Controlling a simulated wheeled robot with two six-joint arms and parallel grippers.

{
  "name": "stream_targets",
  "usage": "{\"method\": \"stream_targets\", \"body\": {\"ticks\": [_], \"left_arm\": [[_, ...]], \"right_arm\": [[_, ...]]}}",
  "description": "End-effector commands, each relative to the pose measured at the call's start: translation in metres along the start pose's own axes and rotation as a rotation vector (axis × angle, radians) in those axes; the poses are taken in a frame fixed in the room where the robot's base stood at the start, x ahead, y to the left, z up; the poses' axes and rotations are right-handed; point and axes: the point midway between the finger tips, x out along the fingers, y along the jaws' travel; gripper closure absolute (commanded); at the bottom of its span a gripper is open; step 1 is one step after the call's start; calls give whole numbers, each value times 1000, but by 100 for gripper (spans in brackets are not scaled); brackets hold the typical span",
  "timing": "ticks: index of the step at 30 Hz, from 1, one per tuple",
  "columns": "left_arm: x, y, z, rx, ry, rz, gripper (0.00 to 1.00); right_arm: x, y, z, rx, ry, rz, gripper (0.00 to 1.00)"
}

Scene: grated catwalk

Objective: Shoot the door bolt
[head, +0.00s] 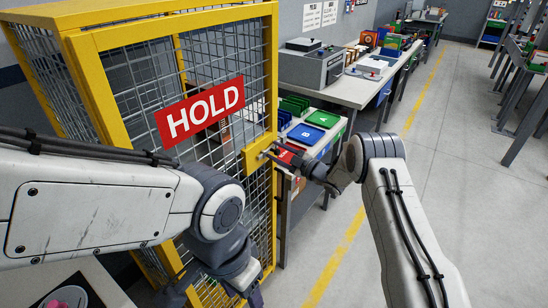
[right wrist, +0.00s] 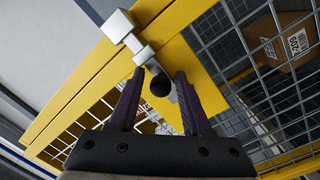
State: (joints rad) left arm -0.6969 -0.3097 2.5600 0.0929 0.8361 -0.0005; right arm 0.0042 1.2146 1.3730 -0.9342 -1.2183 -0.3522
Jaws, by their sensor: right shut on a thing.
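The door bolt (head: 265,153) sits on a yellow plate (head: 257,150) at the right edge of the yellow mesh door. In the right wrist view the silver bolt (right wrist: 144,54) has a round black knob (right wrist: 160,85), with a pale metal block (right wrist: 118,26) at its far end. My right gripper (head: 288,157) reaches in from the right and is shut on the knob, which lies between its two fingers (right wrist: 158,95). How far the bolt enters the block is unclear. My left gripper (head: 215,292) hangs low before the door, its tips partly cut off by the bottom edge.
A red HOLD sign (head: 200,111) hangs on the mesh. Behind the door and to its right stands a bench (head: 352,91) with coloured bins (head: 306,134) and grey equipment. A cardboard box (right wrist: 292,40) shows through the mesh.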

Motion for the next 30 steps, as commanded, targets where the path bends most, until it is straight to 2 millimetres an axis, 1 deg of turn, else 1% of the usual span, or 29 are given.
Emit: {"method": "stream_targets", "body": {"ticks": [1, 4, 5, 6, 14, 17, 20, 27, 30], "left_arm": [[-1, 0, 0, 0, 0, 0, 41], [-1, 0, 0, 0, 0, 0, 41], [-1, 0, 0, 0, 0, 0, 41], [-1, 0, 0, 0, 0, 0, 41], [-1, 0, 0, 0, 0, 0, 41], [0, 0, 0, 0, 0, 0, 41], [4, 0, 0, 0, 0, 0, 41], [18, -1, 1, 0, 0, 0, 41], [22, -2, 1, 0, 0, 0, 41]], "right_arm": [[-2, 3, 4, 11, -13, 10, 100], [0, 3, 4, 12, -13, 10, 100], [0, 2, 4, 13, -13, 10, 48], [0, 2, 4, 13, -13, 10, 41], [3, 0, 1, 9, -6, 6, 41], [-2, 0, 2, 8, -7, 6, 41], [-14, 0, 3, 8, -8, 7, 41], [-63, 0, 4, 9, -12, 10, 41], [-81, 0, 4, 10, -12, 10, 41]]}}
